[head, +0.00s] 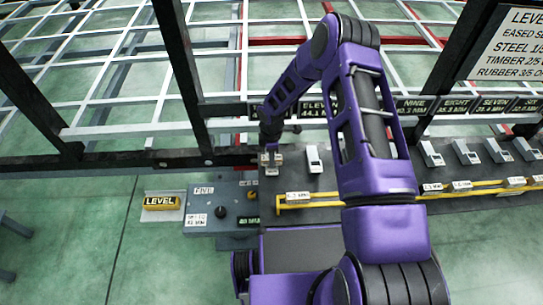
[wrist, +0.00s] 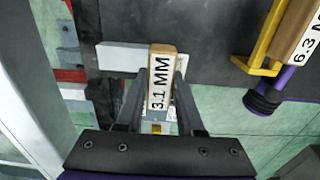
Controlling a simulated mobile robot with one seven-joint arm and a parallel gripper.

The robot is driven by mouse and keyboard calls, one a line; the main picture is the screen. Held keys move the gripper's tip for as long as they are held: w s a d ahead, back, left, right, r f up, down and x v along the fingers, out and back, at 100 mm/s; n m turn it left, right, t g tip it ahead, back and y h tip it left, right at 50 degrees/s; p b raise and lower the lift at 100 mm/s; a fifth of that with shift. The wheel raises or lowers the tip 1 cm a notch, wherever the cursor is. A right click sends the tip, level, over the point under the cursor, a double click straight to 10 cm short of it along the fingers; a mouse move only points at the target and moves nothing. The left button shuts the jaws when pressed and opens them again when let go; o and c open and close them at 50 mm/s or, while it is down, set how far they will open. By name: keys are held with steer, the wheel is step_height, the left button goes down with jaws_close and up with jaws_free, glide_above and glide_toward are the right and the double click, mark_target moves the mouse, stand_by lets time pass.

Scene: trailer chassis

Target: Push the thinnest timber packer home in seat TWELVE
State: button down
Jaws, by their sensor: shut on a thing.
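My gripper (head: 270,160) is shut on a wood-coloured timber packer (wrist: 160,85) labelled 3.1 MM, which stands out between the two fingers in the wrist view. The packer's far end reaches a pale bar (wrist: 115,57) that lies crosswise behind it; I cannot tell how far in it sits. In the head view the gripper is low at the dark chassis rail, left of the pale seat piece (head: 314,158) under the ELEVEN plate (head: 318,108). The plate left of ELEVEN, where seat TWELVE would be, is mostly hidden by my arm.
A yellow rack (head: 400,194) holds several labelled packers; the 6.3 MM one (wrist: 305,38) is close at the right in the wrist view. Dark uprights (head: 180,70) and pale bars surround the arm.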

steer(key=shift+f, duration=0.75)
steer(key=shift+c, duration=2.3)
jaws_free()
steer(key=shift+r, duration=0.15)
step_height(320, 180, up, 17)
steer(key=p, duration=0.2)
steer(key=shift+p, duration=0.4)
steer(key=shift+s, duration=0.1)
